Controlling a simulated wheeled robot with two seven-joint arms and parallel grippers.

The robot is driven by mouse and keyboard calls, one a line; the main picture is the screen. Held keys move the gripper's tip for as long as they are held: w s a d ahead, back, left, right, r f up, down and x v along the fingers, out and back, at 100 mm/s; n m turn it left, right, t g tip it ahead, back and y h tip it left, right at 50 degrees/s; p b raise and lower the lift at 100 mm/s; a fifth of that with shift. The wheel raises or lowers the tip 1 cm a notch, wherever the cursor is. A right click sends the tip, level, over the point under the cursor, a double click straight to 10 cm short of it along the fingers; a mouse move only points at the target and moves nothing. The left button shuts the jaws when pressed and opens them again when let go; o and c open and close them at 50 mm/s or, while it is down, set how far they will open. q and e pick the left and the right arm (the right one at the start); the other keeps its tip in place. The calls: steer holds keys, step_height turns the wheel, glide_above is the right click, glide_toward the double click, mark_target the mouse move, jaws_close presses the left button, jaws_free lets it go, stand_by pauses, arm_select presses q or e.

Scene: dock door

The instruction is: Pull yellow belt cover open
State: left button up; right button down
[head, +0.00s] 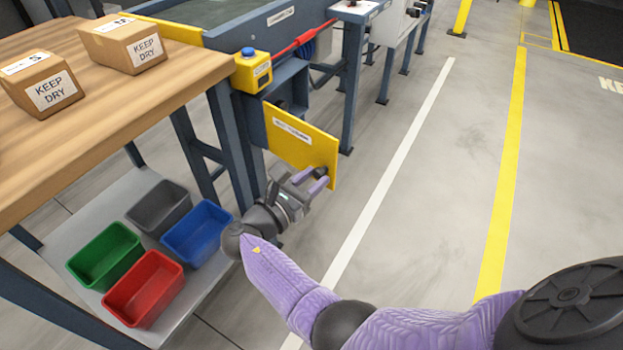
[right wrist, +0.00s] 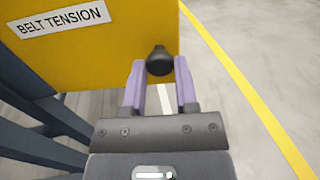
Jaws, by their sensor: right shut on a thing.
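The yellow belt cover (head: 301,143) is a flat upright panel at the side of the conveyor, in the middle of the head view. In the right wrist view the cover (right wrist: 105,60) bears a "BELT TENSION" label. A black round knob (right wrist: 160,62) sits near its right edge; the knob also shows in the head view (head: 321,172). My right gripper (head: 312,180) is at that knob, its two purple fingers shut on it from either side, as the right wrist view (right wrist: 160,82) shows. How far the cover stands open I cannot tell. My left gripper is not in view.
A wooden table (head: 150,95) with "KEEP DRY" boxes stands at left. Below it a shelf holds red, green, grey and blue bins (head: 198,232). A yellow button box (head: 253,72) is above the cover. The floor (head: 420,190) to the right is clear.

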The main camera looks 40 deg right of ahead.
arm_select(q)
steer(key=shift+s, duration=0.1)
arm_select(e)
steer(key=shift+f, duration=0.1)
steer(key=shift+c, duration=2.1)
jaws_free()
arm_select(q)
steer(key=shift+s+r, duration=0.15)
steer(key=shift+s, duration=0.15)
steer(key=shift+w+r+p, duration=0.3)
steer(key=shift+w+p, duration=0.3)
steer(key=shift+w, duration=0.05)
arm_select(e)
steer(key=v, duration=1)
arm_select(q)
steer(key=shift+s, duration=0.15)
